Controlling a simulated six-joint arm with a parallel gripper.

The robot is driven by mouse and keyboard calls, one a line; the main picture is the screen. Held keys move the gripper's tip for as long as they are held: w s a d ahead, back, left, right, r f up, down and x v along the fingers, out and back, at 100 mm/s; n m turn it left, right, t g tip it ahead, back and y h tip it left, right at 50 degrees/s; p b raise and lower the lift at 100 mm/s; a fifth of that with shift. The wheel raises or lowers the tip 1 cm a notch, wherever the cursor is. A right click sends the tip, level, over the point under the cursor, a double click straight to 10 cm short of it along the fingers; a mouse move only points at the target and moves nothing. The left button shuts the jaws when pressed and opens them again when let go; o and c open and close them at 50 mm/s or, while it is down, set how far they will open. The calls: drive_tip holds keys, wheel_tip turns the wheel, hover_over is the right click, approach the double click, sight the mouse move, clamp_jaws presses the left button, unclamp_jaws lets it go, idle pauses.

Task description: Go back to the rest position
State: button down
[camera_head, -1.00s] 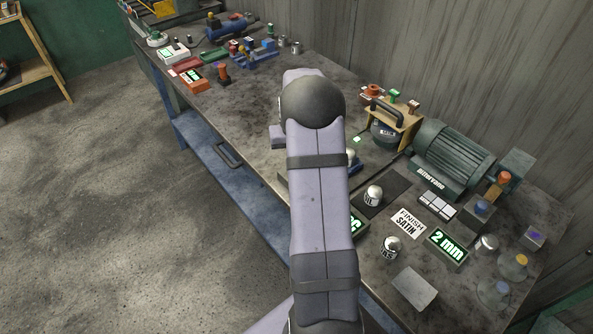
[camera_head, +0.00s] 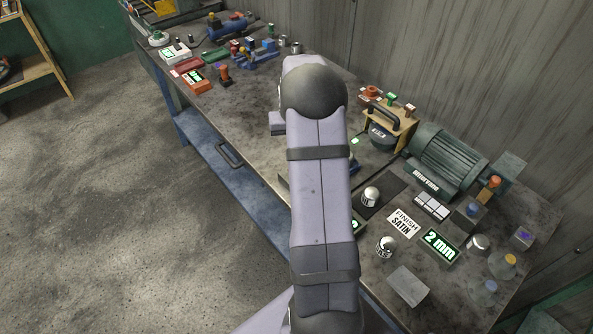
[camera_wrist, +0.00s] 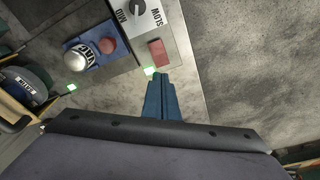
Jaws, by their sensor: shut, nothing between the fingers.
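My gripper (camera_wrist: 160,98) shows in the wrist view as two blue fingers closed together with nothing between them. It points at the bench, beside a grey control panel with a red block (camera_wrist: 158,53) and a small green light (camera_wrist: 150,71). I cannot tell its exact height above the bench. No separate marker of the rest position shows.
A speed knob (camera_wrist: 137,8) and a blue base (camera_wrist: 97,60) with a silver dome and red button lie near the fingers. The grinder motor (camera_head: 447,160), wooden stand (camera_head: 408,128), "2 mm" display (camera_head: 440,245) and glass jars crowd the right. The bench's middle left is clear.

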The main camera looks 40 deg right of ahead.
drive_tip(key=shift+f, duration=0.1)
idle(0.4)
drive_tip(key=s+a+f+g+y, duration=0.1)
drive_tip(key=s+a+f+g, duration=0.15)
drive_tip(key=s+a, duration=0.5)
drive_tip(key=s+a+f+g+y, duration=0.1)
drive_tip(key=s+a+f, duration=0.2)
drive_tip(key=s+a, duration=0.45)
drive_tip(key=s+a+r+n+b, duration=0.1)
drive_tip(key=s+a+r+n, duration=0.25)
drive_tip(key=s+a, duration=0.55)
drive_tip(key=w+a+r+n+t+h, duration=0.1)
drive_tip(key=w+a+r+n+t, duration=0.1)
drive_tip(key=w+a+r, duration=0.1)
drive_tip(key=shift+a+r+b, duration=0.45)
drive_tip(key=shift+a, duration=0.25)
drive_tip(key=shift+w+n, duration=0.1)
drive_tip(key=shift+n, duration=0.15)
